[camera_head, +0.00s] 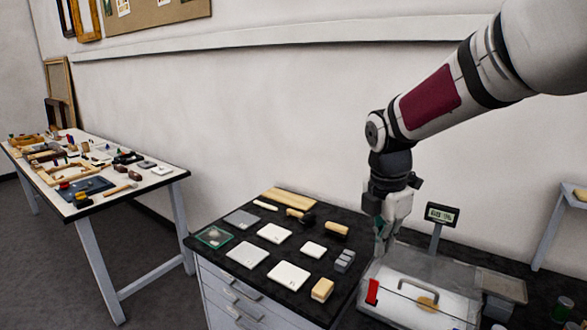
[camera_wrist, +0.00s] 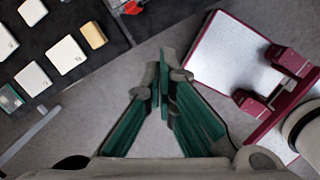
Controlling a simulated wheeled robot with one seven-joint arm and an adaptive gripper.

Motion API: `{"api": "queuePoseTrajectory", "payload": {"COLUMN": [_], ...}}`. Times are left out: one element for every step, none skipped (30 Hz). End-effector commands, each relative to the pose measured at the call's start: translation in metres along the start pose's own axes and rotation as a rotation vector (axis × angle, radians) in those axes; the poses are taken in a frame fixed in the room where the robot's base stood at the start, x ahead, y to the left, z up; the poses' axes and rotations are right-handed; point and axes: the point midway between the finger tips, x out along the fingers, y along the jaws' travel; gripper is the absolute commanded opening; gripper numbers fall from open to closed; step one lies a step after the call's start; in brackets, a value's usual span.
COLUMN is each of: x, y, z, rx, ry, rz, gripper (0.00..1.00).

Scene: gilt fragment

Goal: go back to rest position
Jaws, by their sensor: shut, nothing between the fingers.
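My gripper (camera_head: 383,238) hangs from the arm on the right of the head view, pointing down. In that view it overlaps the left back part of a clear-sided balance case (camera_head: 420,262). In the wrist view my gripper's (camera_wrist: 163,78) green-padded fingers meet at the tips, shut and empty. Grey floor shows below and around them in that view, with the black bench top at upper left, so the gripper appears to be in front of the bench rather than over it. A small tan-gold piece (camera_head: 427,303) lies in the balance case under its grey handle.
The black-topped drawer bench (camera_head: 213,254) carries white tiles (camera_head: 246,255), a wooden block (camera_head: 322,289), grey weights (camera_head: 344,260) and brushes. The balance display (camera_head: 441,215) stands on a post. A cluttered white table (camera_head: 160,182) is at left. Floor between them is clear.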

Motion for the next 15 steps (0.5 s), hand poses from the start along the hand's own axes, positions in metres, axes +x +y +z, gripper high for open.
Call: {"api": "queuePoseTrajectory", "payload": {"x": [-0.016, -0.023, -0.033, -0.039, -0.046, -0.054, -0.06, -0.065, -0.072, -0.077, -0.081, -0.087, -0.091, -0.094, -0.098], "y": [-0.012, -0.019, -0.029, -0.036, -0.043, -0.053, -0.061, -0.068, -0.078, -0.086, -0.094, -0.104, -0.112, -0.12, -0.131], "z": [-0.005, -0.007, -0.011, -0.013, -0.015, -0.019, -0.022, -0.025, -0.029, -0.032, -0.035, -0.039, -0.042, -0.046, -0.05], "rx": [0.101, 0.17, 0.263, 0.333, 0.404, 0.499, 0.57, 0.642, 0.735, 0.808, 0.879, 0.974, 1.046, 1.117, 1.212], "ry": [-0.025, -0.036, -0.047, -0.054, -0.06, -0.064, -0.065, -0.065, -0.062, -0.056, -0.05, -0.038, -0.026, -0.011, 0.01], "rz": [0.016, 0.026, 0.041, 0.053, 0.067, 0.086, 0.101, 0.117, 0.14, 0.157, 0.174, 0.197, 0.215, 0.231, 0.252], "gripper": [0.0, 0.0, 0.0, 0.0, 0.0, 0.0, 0.0, 0.0, 0.0, 0.0, 0.0, 0.0, 0.0, 0.0, 0.0]}}
